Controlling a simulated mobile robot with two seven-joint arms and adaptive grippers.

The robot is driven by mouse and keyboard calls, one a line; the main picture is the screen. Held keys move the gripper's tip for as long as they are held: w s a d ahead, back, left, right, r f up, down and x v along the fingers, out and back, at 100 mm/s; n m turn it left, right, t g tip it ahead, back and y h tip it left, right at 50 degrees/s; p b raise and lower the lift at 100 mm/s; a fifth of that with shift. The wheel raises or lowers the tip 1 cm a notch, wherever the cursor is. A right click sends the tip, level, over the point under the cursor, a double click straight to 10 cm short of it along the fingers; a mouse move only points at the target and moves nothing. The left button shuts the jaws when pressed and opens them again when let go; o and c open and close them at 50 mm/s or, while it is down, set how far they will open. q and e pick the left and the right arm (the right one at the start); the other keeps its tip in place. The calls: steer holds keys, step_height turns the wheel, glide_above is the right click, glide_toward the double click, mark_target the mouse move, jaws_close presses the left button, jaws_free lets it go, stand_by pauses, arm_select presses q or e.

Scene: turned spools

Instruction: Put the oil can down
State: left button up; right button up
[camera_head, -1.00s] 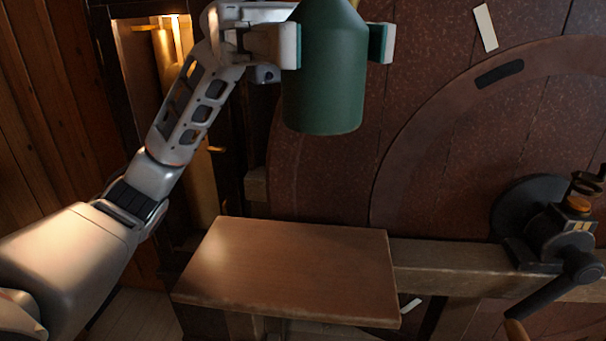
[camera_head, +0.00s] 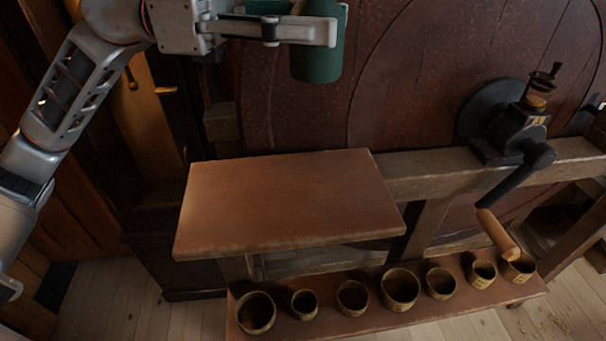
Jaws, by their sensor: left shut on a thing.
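The oil can (camera_head: 318,62) is a dark green can at the top of the head view, its upper part cut off by the frame edge. My left gripper (camera_head: 330,28) is shut on it, with the fingers across its body. The can hangs in the air, apart from the small wooden table top (camera_head: 285,200), which is bare and lower in the picture. My right gripper is not in view.
A low bench (camera_head: 375,323) below holds a row of several brass-coloured cups (camera_head: 400,289). A dark crank mechanism (camera_head: 515,130) with a wooden handle (camera_head: 497,236) stands at the right. A large reddish disc (camera_head: 420,75) stands behind.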

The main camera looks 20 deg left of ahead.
arm_select(q)
steer(key=shift+w+f, duration=0.1)
steer(key=shift+f, duration=0.25)
step_height(320, 180, down, 19)
steer(key=shift+f+b, duration=0.2)
steer(key=shift+b, duration=0.6)
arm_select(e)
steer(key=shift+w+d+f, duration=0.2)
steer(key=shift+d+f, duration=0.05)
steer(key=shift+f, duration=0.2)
arm_select(q)
steer(key=shift+f, duration=0.2)
steer(key=o, duration=1.4)
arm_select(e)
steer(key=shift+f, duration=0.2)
